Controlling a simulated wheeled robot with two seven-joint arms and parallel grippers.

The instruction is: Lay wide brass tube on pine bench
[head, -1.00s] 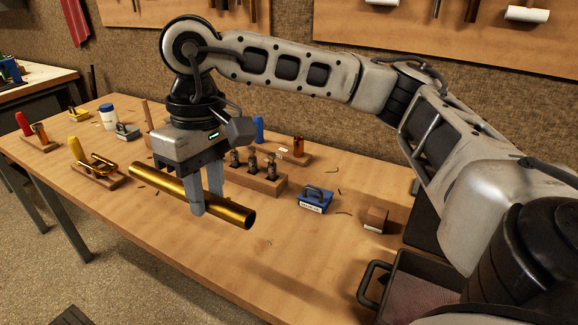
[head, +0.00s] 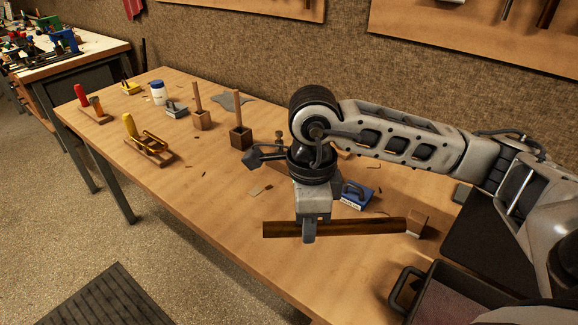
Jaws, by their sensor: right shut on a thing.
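The wide brass tube (head: 370,226) shows as a dark brown-gold bar in the head view, lying sideways in the picture near the bench's front edge. My right gripper (head: 309,236) is shut on it left of its middle. The tube appears to be over the pine bench (head: 225,190); I cannot tell whether it touches the top. The tube's right end is close to a small wooden block (head: 417,222). My left gripper is not in view.
A blue-handled block (head: 355,195) sits just behind the tube. A black tray (head: 398,290) with a handle is at the front right. Wooden holders with sticks (head: 240,138) stand further back. A yellow-handled tool rack (head: 150,148) is at left. The bench's middle left is mostly clear.

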